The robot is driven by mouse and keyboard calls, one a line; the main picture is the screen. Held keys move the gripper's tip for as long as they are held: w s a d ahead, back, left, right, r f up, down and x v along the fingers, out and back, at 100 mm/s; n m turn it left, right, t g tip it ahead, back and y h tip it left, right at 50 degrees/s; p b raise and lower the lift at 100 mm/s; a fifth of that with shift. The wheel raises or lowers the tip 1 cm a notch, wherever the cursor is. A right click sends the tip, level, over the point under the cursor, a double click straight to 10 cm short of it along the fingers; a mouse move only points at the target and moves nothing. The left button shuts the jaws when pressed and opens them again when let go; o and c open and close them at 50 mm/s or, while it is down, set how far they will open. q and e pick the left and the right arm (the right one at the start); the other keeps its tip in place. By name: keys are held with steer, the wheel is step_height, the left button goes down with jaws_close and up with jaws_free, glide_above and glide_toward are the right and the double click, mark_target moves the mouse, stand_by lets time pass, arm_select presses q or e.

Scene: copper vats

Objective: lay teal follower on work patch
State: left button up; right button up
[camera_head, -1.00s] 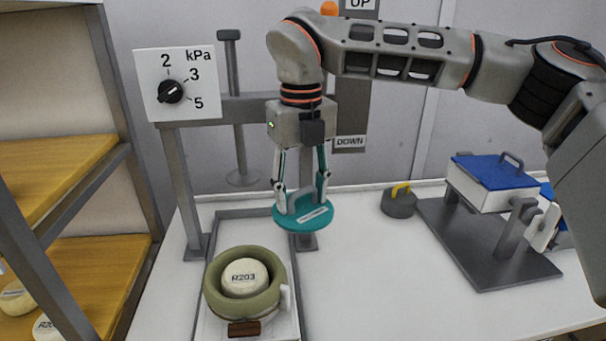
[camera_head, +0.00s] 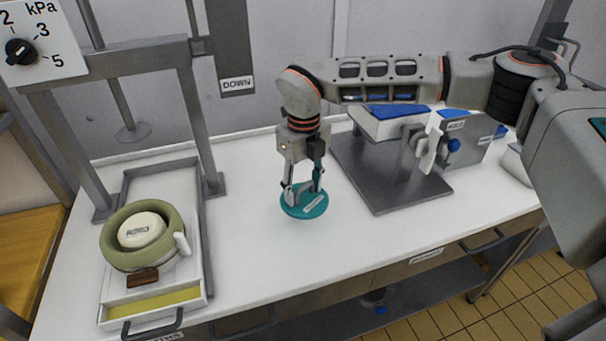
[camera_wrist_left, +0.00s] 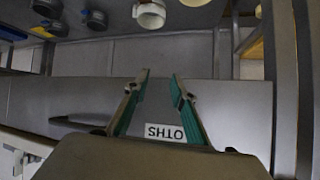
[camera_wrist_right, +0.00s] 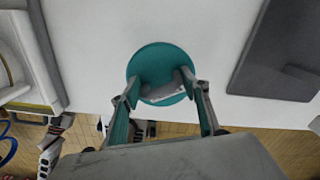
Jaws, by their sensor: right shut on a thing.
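The teal follower (camera_head: 304,207) is a round teal disc with a grey grip and a white label on top. My right gripper (camera_head: 303,188) is shut on its grip, with the disc below the fingertips, over the white table. The follower also shows in the right wrist view (camera_wrist_right: 160,62), between the fingers. I cannot tell whether it touches the table or hangs just above. The work patch is not marked out; bare white table (camera_head: 262,170) surrounds the follower. My left gripper (camera_wrist_left: 160,88) shows in the left wrist view, open and empty, before a grey panel.
At left, a green ring mould (camera_head: 116,248) around a white R203 piece stands on a tray below the press frame (camera_head: 190,120). A grey stand (camera_head: 385,185) with a blue-topped box is behind right. The table's front edge lies below the follower.

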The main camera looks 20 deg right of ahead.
mark_target(305, 196)
steer(key=shift+s+d+f, duration=0.1)
steer(key=shift+d+f, duration=0.15)
steer(key=shift+f, duration=0.05)
steer(key=shift+a+f+b, duration=0.1)
steer(key=shift+f+b, duration=0.45)
steer(key=shift+f, duration=0.1)
steer(key=shift+f+b, duration=1.05)
steer(key=shift+f, duration=0.45)
steer(key=shift+f, duration=0.75)
steer(key=o, duration=1.3)
steer(key=shift+r, duration=0.15)
